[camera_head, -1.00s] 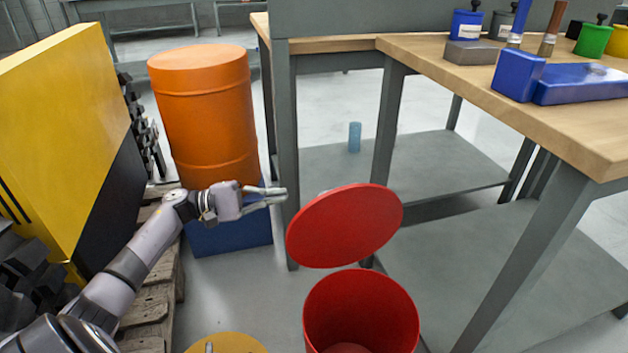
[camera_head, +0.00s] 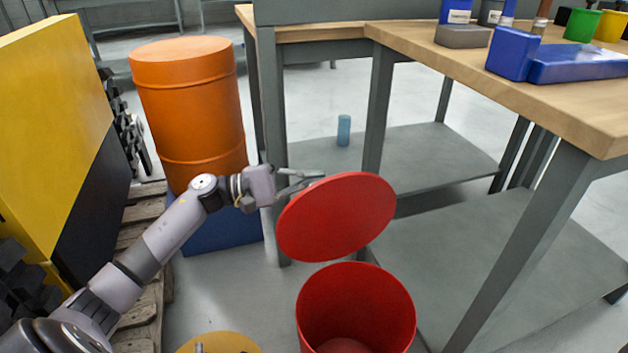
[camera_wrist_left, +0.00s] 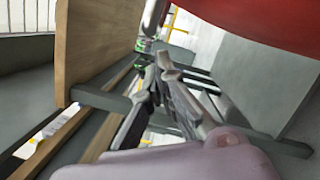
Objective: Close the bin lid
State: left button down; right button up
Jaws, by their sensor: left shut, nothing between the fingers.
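The red bin (camera_head: 357,310) stands on the floor at the bottom middle of the head view, open at the top. Its round red lid (camera_head: 337,218) is raised and tilted above and behind the opening. My left gripper (camera_head: 318,179) is at the lid's upper left edge, partly behind it, shut and empty; I cannot tell whether it touches the lid. In the left wrist view the fingers (camera_wrist_left: 168,72) show in the middle, and the red lid (camera_wrist_left: 265,22) fills the upper right. My right gripper is not in view.
A grey-legged workbench (camera_head: 500,80) with a lower shelf stands close on the right and behind the lid. An orange drum (camera_head: 190,110), a wooden pallet (camera_head: 140,215) and a yellow-black block (camera_head: 55,120) are on the left. A yellow round top (camera_head: 218,343) lies low in front.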

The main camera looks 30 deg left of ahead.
pick_arm(q)
jog(key=shift+s+d+r, duration=0.25)
jog(key=shift+d, duration=0.1)
dwell(0.3)
